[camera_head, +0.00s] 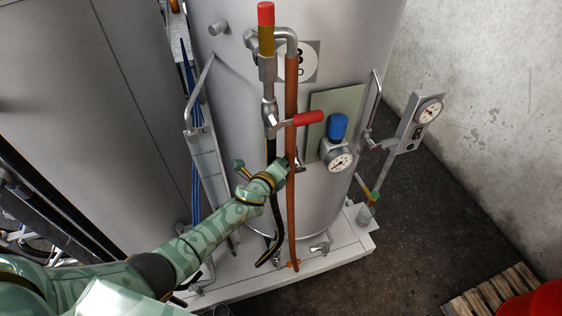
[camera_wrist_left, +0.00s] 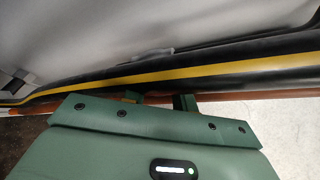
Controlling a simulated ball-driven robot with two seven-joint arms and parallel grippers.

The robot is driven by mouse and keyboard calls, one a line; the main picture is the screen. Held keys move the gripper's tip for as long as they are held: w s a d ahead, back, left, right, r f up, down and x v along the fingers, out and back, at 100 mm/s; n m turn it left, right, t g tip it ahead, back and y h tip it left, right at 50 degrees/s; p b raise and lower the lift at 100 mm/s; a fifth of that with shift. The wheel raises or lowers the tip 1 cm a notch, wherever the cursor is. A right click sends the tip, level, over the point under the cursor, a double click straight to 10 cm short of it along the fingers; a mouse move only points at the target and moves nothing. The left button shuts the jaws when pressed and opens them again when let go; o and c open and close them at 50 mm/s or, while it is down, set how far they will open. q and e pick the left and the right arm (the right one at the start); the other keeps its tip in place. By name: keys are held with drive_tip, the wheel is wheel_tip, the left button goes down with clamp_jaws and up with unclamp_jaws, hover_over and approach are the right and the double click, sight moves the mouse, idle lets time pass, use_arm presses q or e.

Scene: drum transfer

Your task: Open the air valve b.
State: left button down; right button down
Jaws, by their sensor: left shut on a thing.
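My left gripper (camera_head: 284,168) is at the black hose with a yellow stripe (camera_head: 271,152) and the copper-coloured pipe (camera_head: 292,110), low on the front of the grey tank (camera_head: 350,50). In the left wrist view, its green fingers (camera_wrist_left: 158,99) are a little apart beside the striped hose (camera_wrist_left: 230,69). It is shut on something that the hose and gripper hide. A small silver fitting (camera_head: 300,167) shows just right of the gripper. Above it, a valve with a red handle (camera_head: 308,118) sits on the hose line, its handle pointing right. My right gripper is not in view.
A blue-capped regulator with a gauge (camera_head: 340,160) sits right of the pipe on a green plate (camera_head: 320,104). A second gauge (camera_head: 428,111) stands farther right. A pallet (camera_head: 490,297) and a red object (camera_head: 535,302) are at lower right; the dark floor (camera_head: 430,220) between is clear.

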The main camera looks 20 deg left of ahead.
use_arm(q)
drive_tip(key=c, duration=1.1)
unclamp_jaws()
drive_tip(key=shift+s+r+p, duration=0.15)
drive_tip(key=shift+s+p, duration=0.15)
drive_tip(key=shift+s, duration=0.1)
drive_tip(key=p+v, duration=0.3)
drive_tip(key=v, duration=1.2)
drive_tip(key=shift+s+a+p, duration=0.15)
drive_tip(key=shift+s+p, duration=0.05)
drive_tip(key=shift+p, duration=0.15)
